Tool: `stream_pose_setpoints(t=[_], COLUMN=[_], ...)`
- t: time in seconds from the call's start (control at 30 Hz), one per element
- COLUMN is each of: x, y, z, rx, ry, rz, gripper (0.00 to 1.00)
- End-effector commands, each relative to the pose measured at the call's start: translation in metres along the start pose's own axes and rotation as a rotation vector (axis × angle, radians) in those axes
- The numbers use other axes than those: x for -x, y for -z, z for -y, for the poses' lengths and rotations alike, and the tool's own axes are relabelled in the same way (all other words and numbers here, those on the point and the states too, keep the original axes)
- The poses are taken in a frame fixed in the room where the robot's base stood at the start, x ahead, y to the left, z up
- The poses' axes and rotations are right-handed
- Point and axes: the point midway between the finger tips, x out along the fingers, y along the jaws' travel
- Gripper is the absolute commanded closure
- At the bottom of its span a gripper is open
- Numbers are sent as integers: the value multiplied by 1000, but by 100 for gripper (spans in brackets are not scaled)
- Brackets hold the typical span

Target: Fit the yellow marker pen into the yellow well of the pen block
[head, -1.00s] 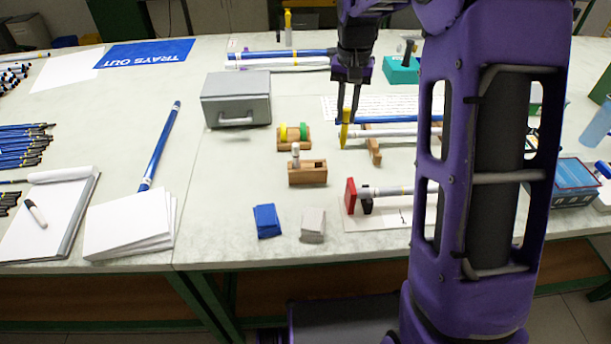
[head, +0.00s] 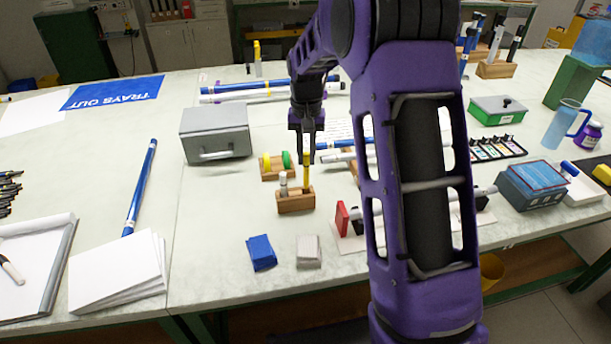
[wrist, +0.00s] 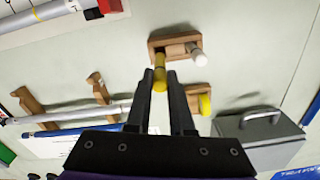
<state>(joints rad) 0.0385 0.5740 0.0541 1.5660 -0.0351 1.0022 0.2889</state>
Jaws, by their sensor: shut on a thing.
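The yellow marker pen (head: 306,172) is upright in my gripper (head: 303,153), whose fingers are shut on its upper part. It also shows between the fingertips in the wrist view (wrist: 160,75). The wooden pen block (head: 296,204) stands on the table directly below. A white-grey pen (head: 283,184) stands in its left well in the head view. The marker's lower end is at the block's right part, at the end away from the white pen. I cannot tell whether it is inside the well or just above it; the well's opening is hidden.
A wooden holder with yellow and green rolls (head: 275,163) stands close behind the block. A grey metal box (head: 215,134) is behind left. Blue (head: 262,253) and grey (head: 309,252) pads lie in front.

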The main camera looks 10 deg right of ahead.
Motion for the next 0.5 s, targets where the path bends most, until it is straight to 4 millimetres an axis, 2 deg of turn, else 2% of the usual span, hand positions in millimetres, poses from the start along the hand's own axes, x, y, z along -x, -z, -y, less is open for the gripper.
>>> stream_pose_setpoints(t=[0.3, 0.5], x=[-46, -50], y=[0, 0], z=[0, 0], rx=[0, 0], ry=[0, 0], rz=[2, -1], gripper=[100, 100])
